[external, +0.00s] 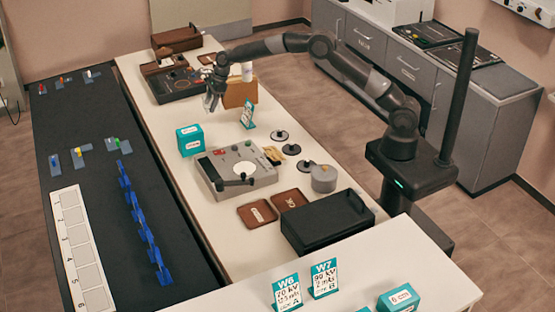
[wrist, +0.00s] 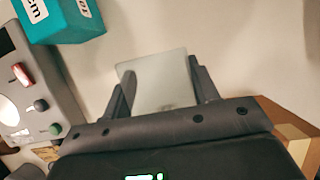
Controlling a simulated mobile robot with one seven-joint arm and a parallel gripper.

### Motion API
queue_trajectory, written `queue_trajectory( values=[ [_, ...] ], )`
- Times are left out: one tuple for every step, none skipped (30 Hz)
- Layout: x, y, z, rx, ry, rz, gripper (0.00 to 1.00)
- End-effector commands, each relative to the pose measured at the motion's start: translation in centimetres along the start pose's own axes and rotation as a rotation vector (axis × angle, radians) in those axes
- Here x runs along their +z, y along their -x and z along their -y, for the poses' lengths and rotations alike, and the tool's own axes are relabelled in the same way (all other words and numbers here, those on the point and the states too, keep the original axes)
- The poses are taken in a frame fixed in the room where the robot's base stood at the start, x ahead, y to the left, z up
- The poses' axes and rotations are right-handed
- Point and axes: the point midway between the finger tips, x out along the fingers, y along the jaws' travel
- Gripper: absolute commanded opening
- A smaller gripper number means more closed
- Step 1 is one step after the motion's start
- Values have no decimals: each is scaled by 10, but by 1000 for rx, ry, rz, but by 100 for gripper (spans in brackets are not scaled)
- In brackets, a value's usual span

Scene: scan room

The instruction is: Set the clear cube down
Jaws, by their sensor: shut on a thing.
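The clear cube (wrist: 157,78) shows in the wrist view as a pale, greenish see-through block between the two dark fingers of my gripper (wrist: 160,92). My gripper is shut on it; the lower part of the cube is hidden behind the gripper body. In the external view my gripper (external: 212,99) hangs over the far part of the white table (external: 225,226), left of a tan box. There the cube is too small to make out, and I cannot tell its height above the table.
A teal box (external: 190,140) and a grey device with knobs (external: 237,168) stand nearer the camera. The tan box (external: 239,93) is close on the right, with a dark case (external: 174,84) behind. White table surface shows bare beyond the cube in the wrist view.

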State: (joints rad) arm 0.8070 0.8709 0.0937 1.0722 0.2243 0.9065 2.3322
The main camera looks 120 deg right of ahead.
Motion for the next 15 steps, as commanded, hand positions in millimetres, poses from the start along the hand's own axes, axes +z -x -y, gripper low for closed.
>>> queue_trajectory(
  values=[
    [3, 6, 0, -1, 1, 2, 24],
    [4, 8, 0, 0, 1, 2, 24],
    [4, 10, 0, 0, 0, 1, 24],
    [5, 11, 0, 0, 0, 1, 24],
    [5, 12, 0, 0, 0, 1, 24],
    [5, 13, 0, 0, 0, 1, 24],
    [6, 14, 0, 0, 0, 1, 24],
    [6, 15, 0, -1, 0, 1, 24],
    [8, 18, 0, -1, 0, 2, 24],
    [9, 22, 0, -2, 0, 2, 24],
    [11, 26, 0, -2, 1, 2, 24],
    [14, 33, 0, -3, 1, 3, 24],
    [16, 38, 0, -2, 1, 2, 24],
    [18, 42, 0, -2, 1, 2, 24],
    [22, 50, 0, -3, 2, 4, 24]
  ],
)
